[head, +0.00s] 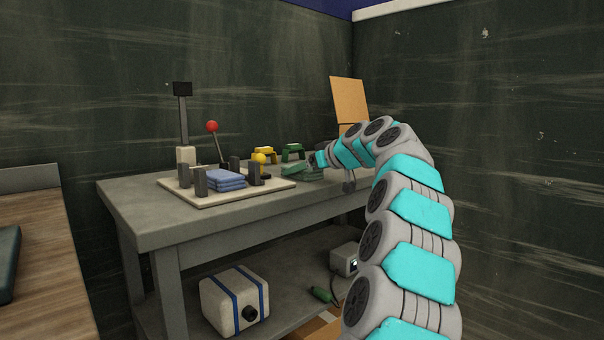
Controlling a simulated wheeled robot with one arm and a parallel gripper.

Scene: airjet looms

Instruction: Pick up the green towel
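The green towel (296,171) looks like a low, pale green folded shape on the grey table (160,224), right of the white board. My gripper (314,163) is at the end of my arm, which reaches in from the right over the table. It is at the right end of the towel, very close to it. The fingers are too small and dark to show whether they are open or shut, or whether they touch the towel. My wrist may hide part of the towel's right side.
A white board (282,186) holds a folded blue towel (224,180) between dark posts, with a red-knobbed lever (212,127) behind. Yellow (264,153) and green (293,150) stands are behind the towel. An orange panel (348,101) rises behind my wrist. A white box (234,300) sits on the lower shelf.

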